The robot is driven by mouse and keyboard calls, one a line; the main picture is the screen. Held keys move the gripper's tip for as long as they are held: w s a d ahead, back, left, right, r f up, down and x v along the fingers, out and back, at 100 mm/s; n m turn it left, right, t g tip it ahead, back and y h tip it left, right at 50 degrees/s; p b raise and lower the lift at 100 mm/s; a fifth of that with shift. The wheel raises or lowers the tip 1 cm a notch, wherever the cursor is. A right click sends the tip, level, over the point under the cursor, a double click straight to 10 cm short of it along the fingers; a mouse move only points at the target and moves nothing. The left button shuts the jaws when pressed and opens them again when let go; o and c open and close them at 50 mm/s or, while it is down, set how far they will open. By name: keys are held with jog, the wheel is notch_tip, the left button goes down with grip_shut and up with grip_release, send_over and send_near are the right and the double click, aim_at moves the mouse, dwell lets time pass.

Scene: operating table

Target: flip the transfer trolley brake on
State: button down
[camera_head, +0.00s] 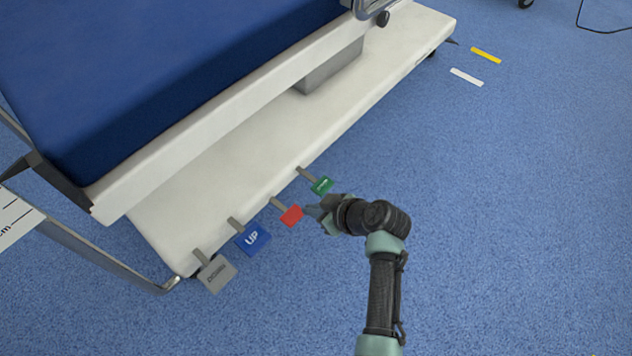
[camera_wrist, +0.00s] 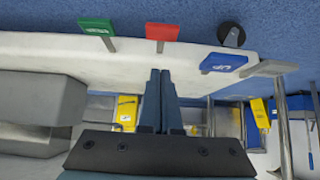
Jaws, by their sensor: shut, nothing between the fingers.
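The transfer trolley (camera_head: 350,110) has a white base with a row of foot pedals along its near edge. A red pedal (camera_head: 291,216) sits between a green pedal (camera_head: 321,186) and a blue pedal marked UP (camera_head: 252,239). My gripper (camera_head: 314,212) is shut and empty, just right of the red pedal. In the wrist view, the closed fingertips (camera_wrist: 161,72) point toward the red pedal (camera_wrist: 162,31), with a visible gap in that picture. The green pedal (camera_wrist: 98,26) is left of it and the blue pedal (camera_wrist: 223,62) right. The red and green labels are too small to read.
A grey pedal (camera_head: 217,273) marked DOWN is at the near left corner, beside a metal rail (camera_head: 110,258). The blue mattress (camera_head: 170,70) overhangs the base.

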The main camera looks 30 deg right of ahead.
aim_at(292, 214)
jog(key=w+f+b, duration=0.1)
jog(key=f+b, duration=0.1)
jog(key=w+a+f+b, duration=0.1)
jog(key=f+b, duration=0.1)
jog(key=f, duration=0.1)
jog(key=w+f+b, duration=0.1)
jog(key=w+f, duration=0.1)
jog(key=shift+a+f+b, duration=0.2)
jog(key=shift+b, duration=0.2)
jog(key=shift+f+b, duration=0.4)
jog(key=shift+f, duration=0.05)
jog(key=shift+s, duration=0.1)
